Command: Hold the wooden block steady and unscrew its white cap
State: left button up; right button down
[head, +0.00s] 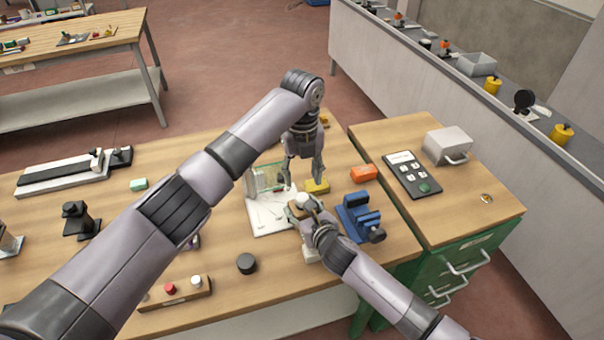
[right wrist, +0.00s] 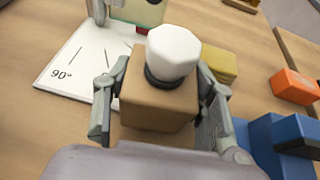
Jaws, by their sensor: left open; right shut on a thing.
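The wooden block (right wrist: 158,98) is a tan cube with a black collar and a white cap (right wrist: 173,52) on top. In the head view the white cap (head: 302,199) shows at the front right of the table. My right gripper (right wrist: 160,105) is shut on the wooden block, one finger on each side; it also shows in the head view (head: 306,210). The block looks upright. My left gripper (head: 304,182) points down, open and empty, just above and behind the block, apart from the cap. The block's underside is hidden.
A white sheet marked with angles (head: 268,219) lies left of the block, with a glass piece (head: 266,178) behind. A yellow block (head: 318,186), an orange block (head: 364,173) and a blue vise (head: 358,216) stand close by. A black knob (head: 247,264) is in front.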

aim_at(302, 197)
pick_arm(q)
jog(key=m, duration=0.4)
jog(key=shift+f, duration=3.95)
jog(key=shift+c, duration=0.2)
grip_shut()
jog(key=n, duration=0.6)
jog(key=shift+n, duration=0.3)
jog(key=shift+o, duration=0.5)
grip_release()
